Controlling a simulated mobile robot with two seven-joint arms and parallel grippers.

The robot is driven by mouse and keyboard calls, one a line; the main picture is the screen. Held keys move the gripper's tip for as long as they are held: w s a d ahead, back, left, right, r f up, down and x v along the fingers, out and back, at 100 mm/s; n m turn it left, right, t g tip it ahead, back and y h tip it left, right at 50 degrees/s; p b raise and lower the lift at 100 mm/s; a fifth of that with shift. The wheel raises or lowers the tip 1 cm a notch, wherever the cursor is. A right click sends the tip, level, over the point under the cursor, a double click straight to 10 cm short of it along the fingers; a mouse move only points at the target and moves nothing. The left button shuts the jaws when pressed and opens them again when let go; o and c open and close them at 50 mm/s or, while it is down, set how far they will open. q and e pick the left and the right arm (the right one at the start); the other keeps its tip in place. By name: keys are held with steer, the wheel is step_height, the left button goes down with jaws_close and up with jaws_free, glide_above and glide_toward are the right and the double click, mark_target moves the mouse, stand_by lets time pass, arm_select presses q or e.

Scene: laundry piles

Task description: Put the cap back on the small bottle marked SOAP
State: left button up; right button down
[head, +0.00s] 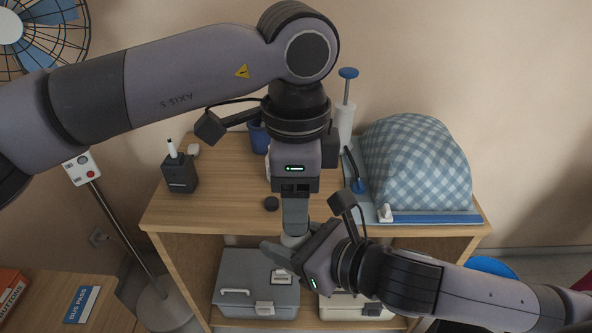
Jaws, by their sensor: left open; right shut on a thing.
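My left gripper (295,228) points down over the front edge of the wooden top; it is open, though its fingers overlap in this view. My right gripper (289,248) is just below it, in front of the edge, shut on a pale, rounded thing (291,240). This may be the small bottle, but the grippers hide most of it and no SOAP mark can be read.
The wooden top (222,199) also holds a black holder (180,175), a blue cup (259,138), a white pump bottle (345,118) and a blue checked cloth bundle (415,165). A grey case (245,277) sits on the shelf below. The top's front left is clear.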

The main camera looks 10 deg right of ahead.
mark_target(295, 244)
arm_select(q)
steer(key=shift+f, duration=1.35)
jaws_close()
steer(key=m, duration=1.3)
steer(key=shift+o, duration=0.3)
jaws_free()
